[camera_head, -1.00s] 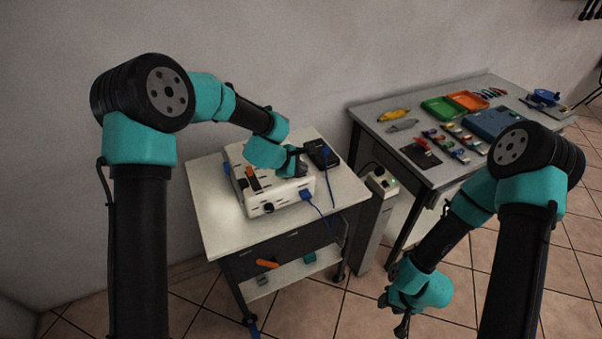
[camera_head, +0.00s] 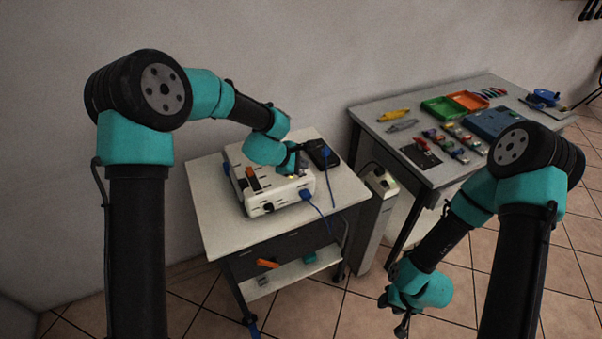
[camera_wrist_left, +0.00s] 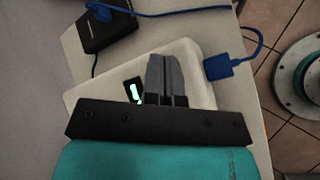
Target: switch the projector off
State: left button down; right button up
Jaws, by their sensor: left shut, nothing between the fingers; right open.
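The white projector (camera_head: 262,193) sits on the trolley top, with dark slots and an orange-and-black part on its top. My left gripper (camera_head: 302,169) is over the projector's right rear part. In the left wrist view its shut fingers (camera_wrist_left: 166,72) are empty and overlap the white casing (camera_wrist_left: 195,68). A dark switch-like part with a bright pale mark (camera_wrist_left: 134,92) lies just left of the fingers. I cannot tell whether the fingers touch the casing. My right gripper (camera_head: 402,325) is open and empty, low over the floor.
A blue plug (camera_wrist_left: 220,66) with a blue cable is in the projector's side. A black box (camera_head: 322,153) with another blue cable stands behind it on the trolley (camera_head: 222,237). A workbench (camera_head: 375,115) with trays stands right. A grey-white pedestal (camera_head: 373,225) stands between.

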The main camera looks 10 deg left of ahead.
aim_at(301, 174)
pick_arm(q)
jog(key=shift+r, duration=2.55)
